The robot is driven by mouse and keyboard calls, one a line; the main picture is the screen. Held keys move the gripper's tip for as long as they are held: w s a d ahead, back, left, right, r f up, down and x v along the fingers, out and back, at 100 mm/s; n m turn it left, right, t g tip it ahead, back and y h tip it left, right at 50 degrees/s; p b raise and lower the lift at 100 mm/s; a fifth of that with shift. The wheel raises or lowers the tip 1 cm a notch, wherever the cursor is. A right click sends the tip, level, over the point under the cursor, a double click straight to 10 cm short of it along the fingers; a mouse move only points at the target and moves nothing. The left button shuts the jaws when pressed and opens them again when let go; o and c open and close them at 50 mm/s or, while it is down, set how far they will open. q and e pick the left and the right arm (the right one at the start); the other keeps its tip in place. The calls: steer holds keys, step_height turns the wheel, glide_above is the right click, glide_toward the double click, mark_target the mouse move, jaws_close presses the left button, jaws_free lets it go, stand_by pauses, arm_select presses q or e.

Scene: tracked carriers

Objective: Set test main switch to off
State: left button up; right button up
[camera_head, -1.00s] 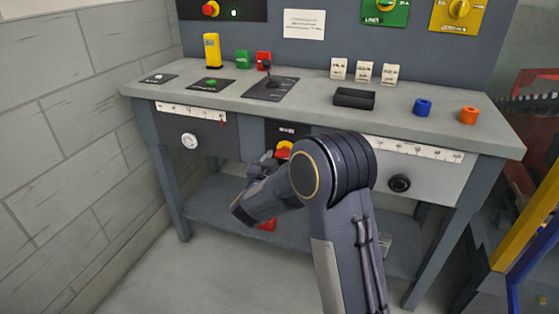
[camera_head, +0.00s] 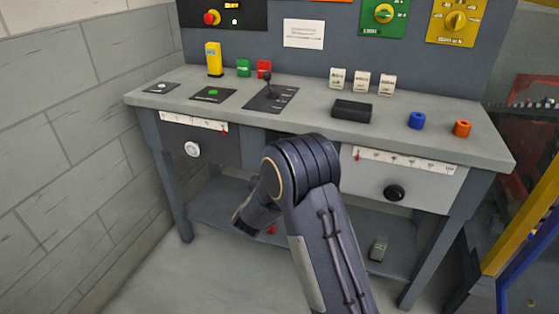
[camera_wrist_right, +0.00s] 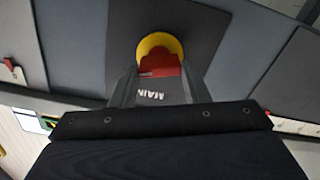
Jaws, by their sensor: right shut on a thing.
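The main switch has a red handle (camera_wrist_right: 160,66) on a round yellow base (camera_wrist_right: 158,44), mounted on a dark plate (camera_wrist_right: 200,30) in the right wrist view. The word MAIN shows upside down below the handle. My right gripper (camera_wrist_right: 160,68) is shut on the red handle, one finger on each side. In the head view my right arm covers the switch and the gripper under the bench's front edge. How far the handle is turned is hard to tell. My left gripper is not in view.
A black knob (camera_head: 394,192) is on the front panel at right. A small grey box (camera_head: 378,249) rests on the lower shelf.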

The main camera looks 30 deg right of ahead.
steer(key=shift+a+f+n+p, duration=0.1)
steer(key=shift+f+n+p, duration=0.05)
steer(key=shift+n+p, duration=6)
steer(key=shift+n+b, duration=0.75)
steer(key=shift+n, duration=0.2)
steer(key=o, duration=1)
